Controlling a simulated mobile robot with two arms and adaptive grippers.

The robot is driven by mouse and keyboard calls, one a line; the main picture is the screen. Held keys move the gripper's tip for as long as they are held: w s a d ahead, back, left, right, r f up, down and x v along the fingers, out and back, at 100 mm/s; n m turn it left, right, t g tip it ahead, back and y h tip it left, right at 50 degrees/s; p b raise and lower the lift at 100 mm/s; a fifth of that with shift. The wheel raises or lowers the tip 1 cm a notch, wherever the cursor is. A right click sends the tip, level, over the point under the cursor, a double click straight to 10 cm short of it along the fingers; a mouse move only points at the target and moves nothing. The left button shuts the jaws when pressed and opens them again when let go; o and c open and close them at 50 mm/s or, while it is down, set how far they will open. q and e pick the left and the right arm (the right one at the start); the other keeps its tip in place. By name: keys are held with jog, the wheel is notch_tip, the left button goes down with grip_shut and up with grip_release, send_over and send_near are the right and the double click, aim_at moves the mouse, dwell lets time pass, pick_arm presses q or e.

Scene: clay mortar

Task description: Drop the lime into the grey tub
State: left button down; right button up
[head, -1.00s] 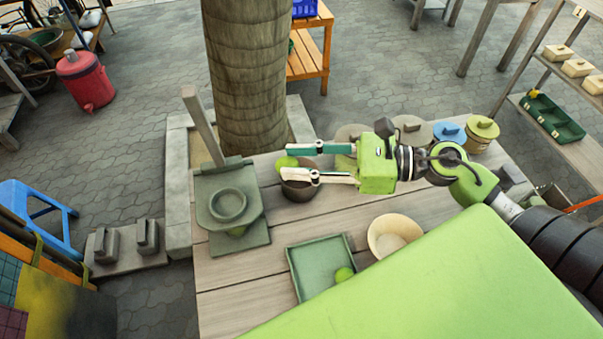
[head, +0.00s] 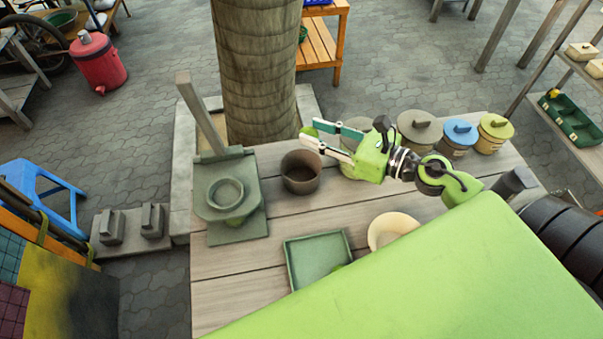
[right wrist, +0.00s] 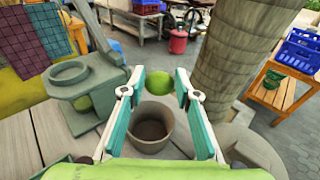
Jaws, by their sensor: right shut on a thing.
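My right gripper (head: 323,135) is shut on a green lime (head: 309,131) at its fingertips; the lime also shows between the fingertips in the right wrist view (right wrist: 158,84). The grey-brown tub (head: 300,172) stands upright on the table, with its dark inside in view. In the head view the lime appears just beyond the tub's far rim. In the right wrist view the tub (right wrist: 152,122) shows below the lime, between the fingers. I cannot tell the exact height of the lime above it. My left gripper is not in view.
A grey-green press (head: 228,200) stands left of the tub, a green object under its ring. Lidded pots (head: 458,137) line the right back. A trunk (head: 258,70) rises behind the table.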

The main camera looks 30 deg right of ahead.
notch_tip(320, 180, down, 6)
jog(key=b, duration=0.5)
jog(key=shift+b, duration=0.3)
jog(key=o, duration=1.2)
jog(key=v, duration=1.2)
jog(key=shift+s+a, duration=0.1)
